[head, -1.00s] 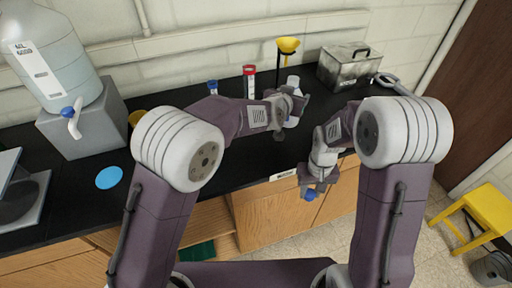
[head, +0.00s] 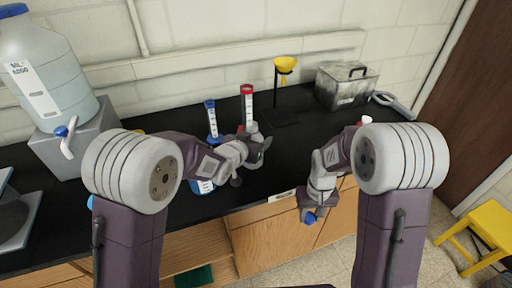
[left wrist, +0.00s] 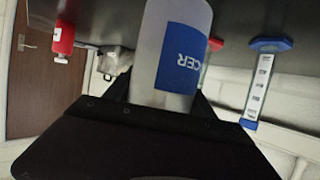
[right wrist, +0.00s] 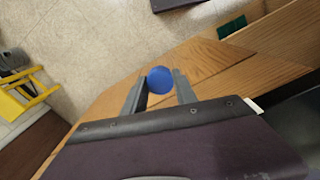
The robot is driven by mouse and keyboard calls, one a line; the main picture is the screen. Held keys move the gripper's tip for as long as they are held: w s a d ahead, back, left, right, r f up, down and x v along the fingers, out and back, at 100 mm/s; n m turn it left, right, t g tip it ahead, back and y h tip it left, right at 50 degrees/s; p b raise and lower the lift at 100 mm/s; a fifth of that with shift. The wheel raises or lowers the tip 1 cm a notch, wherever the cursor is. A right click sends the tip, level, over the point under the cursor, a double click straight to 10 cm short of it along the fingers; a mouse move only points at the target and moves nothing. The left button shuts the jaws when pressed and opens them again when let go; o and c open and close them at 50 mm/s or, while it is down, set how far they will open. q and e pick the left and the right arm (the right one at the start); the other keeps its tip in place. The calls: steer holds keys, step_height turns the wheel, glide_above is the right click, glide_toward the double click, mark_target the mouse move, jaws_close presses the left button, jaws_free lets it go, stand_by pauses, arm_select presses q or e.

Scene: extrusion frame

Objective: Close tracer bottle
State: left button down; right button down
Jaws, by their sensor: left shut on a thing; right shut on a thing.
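My left gripper (head: 258,150) is shut on the tracer bottle, a pale bottle with a blue label, which fills the middle of the left wrist view (left wrist: 172,40). In the head view the bottle's pale upper part (head: 252,128) shows by the gripper, over the counter; my arm hides much of it. My right gripper (head: 312,212) is shut on a round blue cap (right wrist: 161,80), held between its fingertips, in front of the counter's edge and over the floor. The cap also shows in the head view (head: 309,218). Bottle and cap are apart.
A blue-topped cylinder (head: 211,115) and a red-topped cylinder (head: 247,103) stand behind the left gripper. A yellow funnel on a stand (head: 284,66), a metal box (head: 346,84) and a large jug (head: 45,75) are farther back. A blue-labelled thing (head: 205,187) shows below my left arm.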

arm_select(q)
step_height(320, 180, down, 4)
steer(key=shift+w+f, duration=0.1)
steer(key=shift+c, duration=1.6)
jaws_free()
steer(key=shift+f, duration=0.1)
steer(key=shift+r, duration=0.3)
steer(key=v, duration=1.2)
steer(key=shift+b, duration=0.3)
